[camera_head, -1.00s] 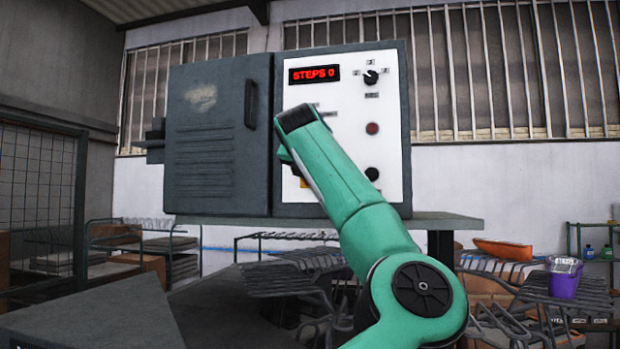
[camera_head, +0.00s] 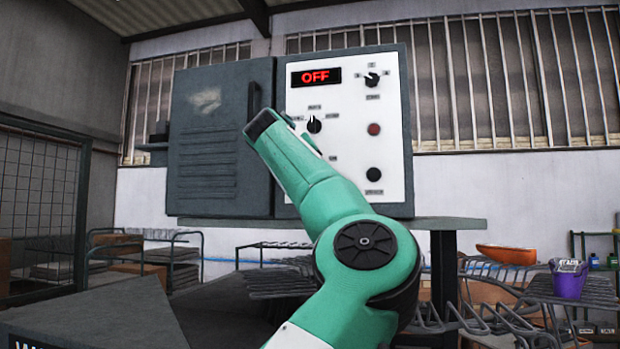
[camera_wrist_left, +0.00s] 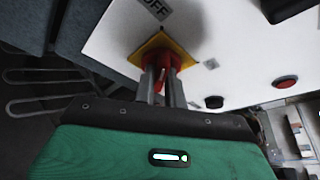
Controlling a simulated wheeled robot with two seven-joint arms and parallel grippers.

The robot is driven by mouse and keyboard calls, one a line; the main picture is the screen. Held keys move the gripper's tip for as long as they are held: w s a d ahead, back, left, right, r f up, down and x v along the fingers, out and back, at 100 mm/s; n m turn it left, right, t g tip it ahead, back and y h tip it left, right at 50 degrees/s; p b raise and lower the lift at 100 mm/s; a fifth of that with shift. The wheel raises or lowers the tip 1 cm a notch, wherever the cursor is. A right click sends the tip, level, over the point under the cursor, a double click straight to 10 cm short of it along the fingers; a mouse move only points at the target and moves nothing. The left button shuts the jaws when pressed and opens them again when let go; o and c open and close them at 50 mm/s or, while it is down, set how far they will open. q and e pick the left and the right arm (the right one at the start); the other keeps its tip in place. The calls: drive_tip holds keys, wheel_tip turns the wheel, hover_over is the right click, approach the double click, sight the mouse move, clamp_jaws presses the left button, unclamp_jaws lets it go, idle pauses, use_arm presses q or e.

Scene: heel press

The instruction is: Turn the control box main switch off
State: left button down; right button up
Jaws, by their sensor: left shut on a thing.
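The grey control box (camera_head: 224,140) has a white front panel (camera_head: 345,105) with a lit display (camera_head: 316,77) that reads OFF. In the left wrist view, the red main switch (camera_wrist_left: 172,61) sits on a yellow plate (camera_wrist_left: 150,45), near a printed OFF label (camera_wrist_left: 157,8). My left gripper (camera_wrist_left: 161,74) is shut on the red switch, with one finger on each side of it. The switch is partly hidden by the fingers. In the head view my green left arm covers the switch and the gripper. My right gripper is in neither view.
The panel carries an upper-right selector knob (camera_head: 372,80), a second selector knob (camera_head: 314,124), a red button (camera_head: 374,129) and a black button (camera_head: 374,174). A dark door handle (camera_head: 254,101) projects left of the panel. A purple container (camera_head: 568,280) stands at the right.

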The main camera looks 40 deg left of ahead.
use_arm(q)
drive_tip(key=shift+n+b, duration=0.3)
drive_tip(key=shift+n, duration=0.3)
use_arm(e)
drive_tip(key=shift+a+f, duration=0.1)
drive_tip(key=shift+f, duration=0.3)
use_arm(q)
drive_tip(key=shift+t+h, duration=0.3)
drive_tip(key=c, duration=1.5)
unclamp_jaws()
drive_tip(key=shift+o, duration=0.2)
